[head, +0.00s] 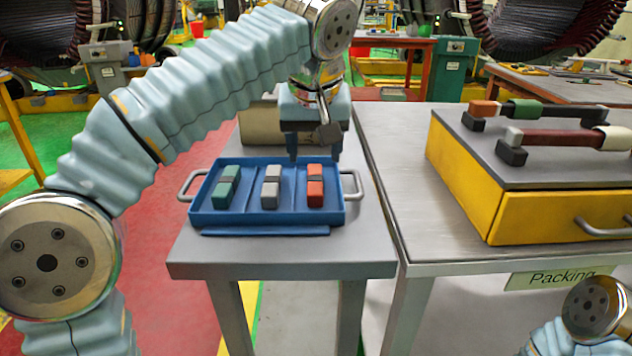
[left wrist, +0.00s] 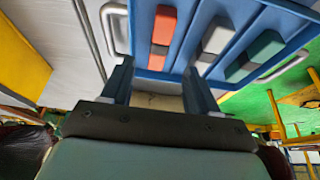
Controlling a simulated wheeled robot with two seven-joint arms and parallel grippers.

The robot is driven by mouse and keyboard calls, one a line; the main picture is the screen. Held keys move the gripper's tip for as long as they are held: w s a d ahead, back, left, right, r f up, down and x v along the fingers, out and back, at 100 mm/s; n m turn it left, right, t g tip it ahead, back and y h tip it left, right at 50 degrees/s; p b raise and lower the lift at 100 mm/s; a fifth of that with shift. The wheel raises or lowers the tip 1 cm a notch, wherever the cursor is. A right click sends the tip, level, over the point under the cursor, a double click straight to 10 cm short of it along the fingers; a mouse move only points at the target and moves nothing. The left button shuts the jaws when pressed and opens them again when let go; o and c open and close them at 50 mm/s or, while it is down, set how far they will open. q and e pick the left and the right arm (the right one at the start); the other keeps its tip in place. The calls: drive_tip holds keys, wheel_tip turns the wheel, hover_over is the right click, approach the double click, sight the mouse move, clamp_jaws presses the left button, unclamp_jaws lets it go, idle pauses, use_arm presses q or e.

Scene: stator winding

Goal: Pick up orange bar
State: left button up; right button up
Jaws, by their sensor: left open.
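The orange bar (head: 315,193) lies in the right compartment of a blue tray (head: 248,223) on a small grey table. It has orange ends and a dark middle, and shows in the left wrist view (left wrist: 165,25) too. A grey bar (head: 270,200) lies in the middle compartment and a green bar (head: 222,198) in the left one. My left gripper (head: 314,156) points down at the tray's far edge, just behind the orange bar. Its fingers are open and empty, and the left wrist view (left wrist: 158,88) shows the bar beyond them. My right gripper is out of view.
The tray has metal handles (head: 352,186) at both ends. A beige box (head: 262,122) stands behind it. Bare tabletop lies in front of the tray.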

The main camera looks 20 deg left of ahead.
sight(316, 178)
use_arm(q)
drive_tip(key=x, duration=0.7)
drive_tip(key=shift+w+f, duration=0.1)
drive_tip(key=shift+d+f, duration=0.1)
clamp_jaws()
